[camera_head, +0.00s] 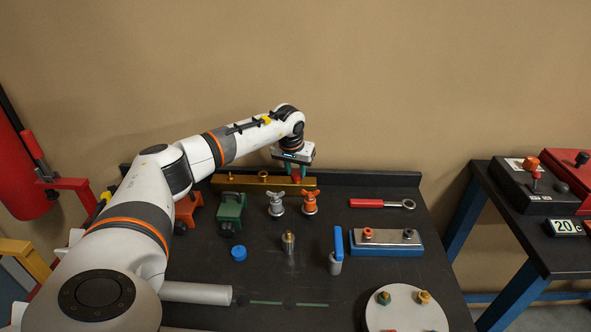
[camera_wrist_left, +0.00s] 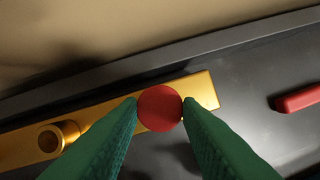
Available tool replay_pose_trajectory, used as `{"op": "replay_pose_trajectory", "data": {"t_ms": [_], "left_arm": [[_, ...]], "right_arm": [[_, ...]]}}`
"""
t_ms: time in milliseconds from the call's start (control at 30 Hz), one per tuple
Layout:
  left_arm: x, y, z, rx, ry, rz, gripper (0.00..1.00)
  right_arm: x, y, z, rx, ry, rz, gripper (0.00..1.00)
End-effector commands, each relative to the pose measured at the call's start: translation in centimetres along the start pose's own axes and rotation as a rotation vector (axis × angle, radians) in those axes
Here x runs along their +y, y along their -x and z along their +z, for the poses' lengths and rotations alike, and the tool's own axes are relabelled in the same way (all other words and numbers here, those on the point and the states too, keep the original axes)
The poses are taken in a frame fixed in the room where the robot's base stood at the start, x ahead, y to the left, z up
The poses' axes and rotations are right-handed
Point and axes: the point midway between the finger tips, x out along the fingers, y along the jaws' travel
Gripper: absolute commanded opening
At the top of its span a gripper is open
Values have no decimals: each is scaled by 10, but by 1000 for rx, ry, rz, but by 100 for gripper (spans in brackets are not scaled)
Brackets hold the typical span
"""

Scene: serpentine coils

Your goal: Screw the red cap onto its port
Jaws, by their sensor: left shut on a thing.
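The red cap (camera_wrist_left: 160,108) is a round red disc between the green fingertips of my left gripper (camera_wrist_left: 160,107) in the left wrist view. The fingers touch it on both sides. In the head view my left gripper (camera_head: 292,176) points down at the right part of the brass bar (camera_head: 230,181) at the back of the table. The bar also shows in the left wrist view (camera_wrist_left: 200,90), with an open brass port (camera_wrist_left: 50,139) left of the cap. The cap hides what is directly under it, so I cannot tell whether it sits on a port. My right gripper is out of view.
A grey-handled valve (camera_head: 276,203) and an orange-handled valve (camera_head: 310,203) stand in front of the bar. A green device (camera_head: 230,213) is to their left. A blue cap (camera_head: 239,254) lies further forward. A red-handled wrench (camera_head: 375,203) lies right. The back ledge and wall are close behind.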

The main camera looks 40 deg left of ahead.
Motion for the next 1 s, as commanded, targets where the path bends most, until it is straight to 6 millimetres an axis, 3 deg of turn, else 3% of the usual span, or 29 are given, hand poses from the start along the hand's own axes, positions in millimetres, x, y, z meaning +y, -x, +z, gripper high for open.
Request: {"op": "replay_pose_trajectory", "data": {"t_ms": [300,333,467,1000], "left_arm": [[-5,1,1,-3,-82,-33,4],[-5,1,1,-3,-82,-33,37],[-4,1,1,-3,-80,-32,57],[-2,4,1,-1,-76,-26,56]], "right_arm": [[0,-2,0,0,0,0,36],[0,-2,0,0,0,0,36],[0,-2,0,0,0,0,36],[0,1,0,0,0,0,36]]}}
